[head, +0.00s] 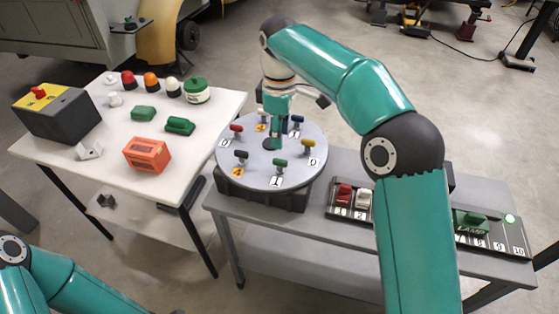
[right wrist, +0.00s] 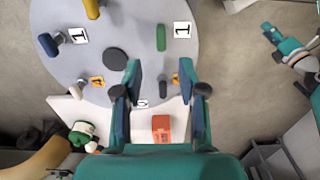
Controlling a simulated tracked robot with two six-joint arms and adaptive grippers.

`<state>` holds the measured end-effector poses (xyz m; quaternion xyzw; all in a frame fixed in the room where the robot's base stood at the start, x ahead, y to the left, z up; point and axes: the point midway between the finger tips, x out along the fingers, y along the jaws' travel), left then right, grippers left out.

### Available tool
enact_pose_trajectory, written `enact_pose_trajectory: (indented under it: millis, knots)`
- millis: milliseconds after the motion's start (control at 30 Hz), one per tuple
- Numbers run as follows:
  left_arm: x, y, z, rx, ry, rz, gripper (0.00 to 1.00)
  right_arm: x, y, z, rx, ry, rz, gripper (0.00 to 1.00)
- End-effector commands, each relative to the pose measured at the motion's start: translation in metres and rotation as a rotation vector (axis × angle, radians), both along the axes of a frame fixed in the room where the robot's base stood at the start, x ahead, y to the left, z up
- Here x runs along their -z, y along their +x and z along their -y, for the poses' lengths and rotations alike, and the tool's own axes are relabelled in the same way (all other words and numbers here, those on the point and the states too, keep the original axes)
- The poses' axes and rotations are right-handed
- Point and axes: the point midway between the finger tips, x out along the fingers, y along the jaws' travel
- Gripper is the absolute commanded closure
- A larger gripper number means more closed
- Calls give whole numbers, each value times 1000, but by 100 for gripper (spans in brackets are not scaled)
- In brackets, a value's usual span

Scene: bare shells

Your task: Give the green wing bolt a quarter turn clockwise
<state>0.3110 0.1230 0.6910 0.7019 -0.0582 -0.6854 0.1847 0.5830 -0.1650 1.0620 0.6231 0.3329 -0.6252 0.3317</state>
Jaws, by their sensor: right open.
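The green wing bolt (head: 280,163) stands near the front edge of the round grey disc (head: 215,152), beside a number card. In the right wrist view the green bolt (right wrist: 161,38) shows as a bar running up and down the picture. My right gripper (right wrist: 160,75) is open and empty, pointing down over the disc. The green bolt lies beyond its fingertips, not between them; a dark grey bolt (right wrist: 163,89) shows between the fingers. In the head view my right arm hides part of the disc's far side. My left arm shows at lower left; its jaws are unclear.
Other bolts crowd the disc: red (head: 236,128), blue (head: 296,120), yellow (head: 309,143) and grey (head: 241,154). A grey bench (head: 300,221) carries the disc and a strip of numbered switches (head: 343,193). The white table (head: 117,182) at left holds an orange crate (head: 147,154).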

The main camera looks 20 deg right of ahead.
Motion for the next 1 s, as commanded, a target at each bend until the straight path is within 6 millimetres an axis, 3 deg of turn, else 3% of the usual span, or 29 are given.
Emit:
enact_pose_trajectory:
  millis: [200,400,867,1000]
  knots:
    - [6,0,0,0,0,0,60,46,-1,1,1,-1,-3,59]
    - [6,0,0,0,0,0,60,74,0,1,2,0,-1,59]
    - [6,0,0,0,0,0,60,85,0,1,2,0,1,59]
    - [6,0,0,0,0,0,60,85,0,1,2,0,1,83]
